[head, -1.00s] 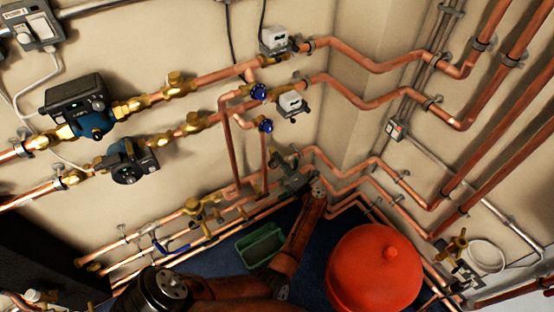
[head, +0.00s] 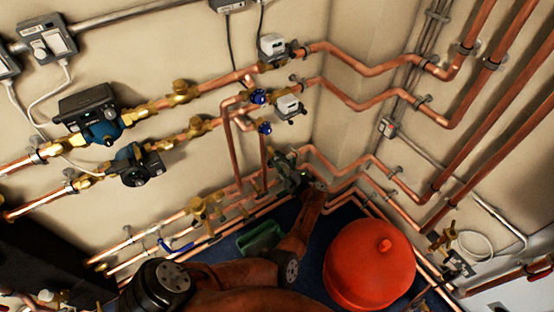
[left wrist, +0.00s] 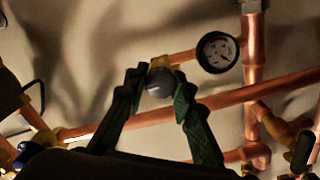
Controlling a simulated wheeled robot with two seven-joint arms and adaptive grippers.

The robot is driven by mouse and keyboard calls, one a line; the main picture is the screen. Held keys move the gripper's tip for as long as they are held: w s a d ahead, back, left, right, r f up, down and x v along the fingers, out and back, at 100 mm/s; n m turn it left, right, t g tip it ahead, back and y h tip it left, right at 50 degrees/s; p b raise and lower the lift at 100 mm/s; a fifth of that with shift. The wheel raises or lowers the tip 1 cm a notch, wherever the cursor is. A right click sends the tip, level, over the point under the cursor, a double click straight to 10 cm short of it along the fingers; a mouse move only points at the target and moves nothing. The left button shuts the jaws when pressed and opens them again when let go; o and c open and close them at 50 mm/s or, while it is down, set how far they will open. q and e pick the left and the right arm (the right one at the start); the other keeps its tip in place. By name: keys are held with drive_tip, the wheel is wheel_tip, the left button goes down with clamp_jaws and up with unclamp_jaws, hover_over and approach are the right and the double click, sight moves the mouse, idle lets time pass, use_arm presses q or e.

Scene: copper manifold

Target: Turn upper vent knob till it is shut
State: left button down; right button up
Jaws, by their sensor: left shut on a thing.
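A grey round vent knob (left wrist: 158,83) sits on a small brass fitting (left wrist: 162,62) in the left wrist view. My left gripper (left wrist: 159,86) has one finger on each side of this knob and is shut on it. In the head view my left gripper (head: 287,172) is low by the wall pipes near the corner, where it hides the knob. The knob's turn position cannot be read. My right gripper is not in view.
A pressure gauge (left wrist: 217,52) sits right of the knob, beside an upright copper pipe (left wrist: 251,80). Two blue-handled valves (head: 258,96) are above my gripper. A red vessel (head: 370,264) stands to the right and a green tray (head: 262,237) lies on the floor.

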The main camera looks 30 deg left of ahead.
use_arm(q)
drive_tip(key=shift+m, duration=0.6)
drive_tip(key=c, duration=1.6)
unclamp_jaws()
